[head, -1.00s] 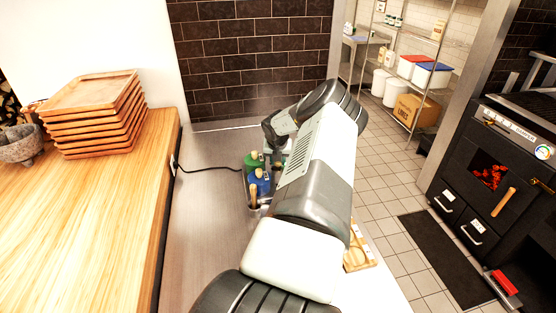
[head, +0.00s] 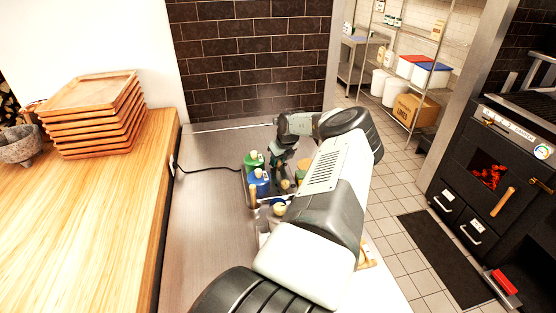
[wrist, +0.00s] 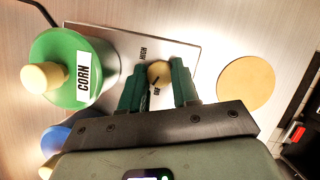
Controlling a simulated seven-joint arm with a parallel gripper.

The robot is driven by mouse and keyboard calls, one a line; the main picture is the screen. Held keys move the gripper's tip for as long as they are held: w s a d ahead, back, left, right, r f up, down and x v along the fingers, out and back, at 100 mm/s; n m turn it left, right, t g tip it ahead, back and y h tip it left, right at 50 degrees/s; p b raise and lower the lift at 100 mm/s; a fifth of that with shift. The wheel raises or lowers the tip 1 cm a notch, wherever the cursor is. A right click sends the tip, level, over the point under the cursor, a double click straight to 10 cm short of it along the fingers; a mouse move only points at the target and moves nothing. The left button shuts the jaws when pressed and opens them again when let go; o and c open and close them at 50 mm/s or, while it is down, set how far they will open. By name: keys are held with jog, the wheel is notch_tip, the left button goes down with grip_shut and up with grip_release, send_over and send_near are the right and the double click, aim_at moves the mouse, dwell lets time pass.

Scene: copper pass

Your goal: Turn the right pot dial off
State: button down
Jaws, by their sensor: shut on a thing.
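A round cream dial (wrist: 159,74) with a dark pointer line sits on a metal plate (wrist: 186,45) in the wrist view. "HIGH" is printed at its upper left; lettering below it is partly hidden. My gripper (wrist: 160,82) is shut on the dial, one green finger on each side. In the head view my gripper (head: 284,160) is lowered among the pots, and the dial cannot be made out there. A green pot labelled CORN (wrist: 90,85) stands left of the dial in the wrist view; it also shows in the head view (head: 254,162).
A blue pot (head: 259,184) stands in front of the green one. A flat tan disc (wrist: 246,81) lies right of the dial. The steel counter (head: 205,220) is clear on the left. Stacked wooden trays (head: 95,115) sit on the wooden counter. A black cable (head: 205,168) crosses the steel.

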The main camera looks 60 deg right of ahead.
jog(key=shift+n+y, duration=0.9)
jog(key=shift+n, duration=1.4)
jog(key=shift+d, duration=0.1)
jog(key=c, duration=0.8)
grip_release()
jog(key=shift+c, duration=0.2)
jog(key=v, duration=1)
jog(key=shift+s+r, duration=0.3)
jog(key=shift+r, duration=0.05)
